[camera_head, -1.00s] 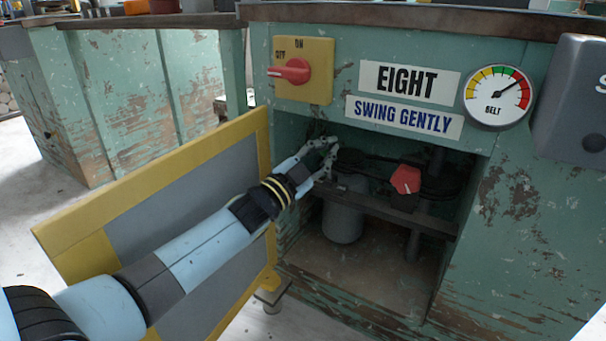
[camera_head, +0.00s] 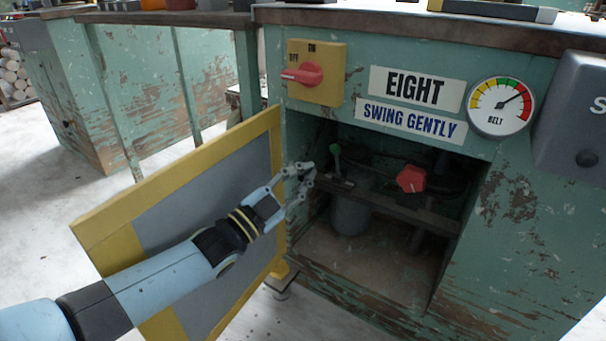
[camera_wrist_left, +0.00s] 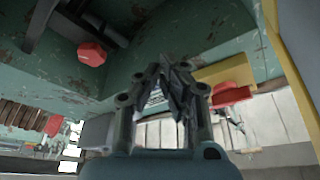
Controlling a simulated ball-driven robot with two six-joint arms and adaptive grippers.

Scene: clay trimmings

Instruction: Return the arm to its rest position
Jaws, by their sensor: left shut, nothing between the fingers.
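My left arm comes in from the left in the head view, in front of the open yellow-and-grey door panel (camera_head: 200,190). My right gripper is not in view.
The opening holds a red knob (camera_head: 411,179) and a grey cylinder (camera_head: 351,212). Above it are a red switch (camera_head: 304,74) on a yellow plate and a belt gauge (camera_head: 501,107). The door's yellow edge stands close beside my arm.

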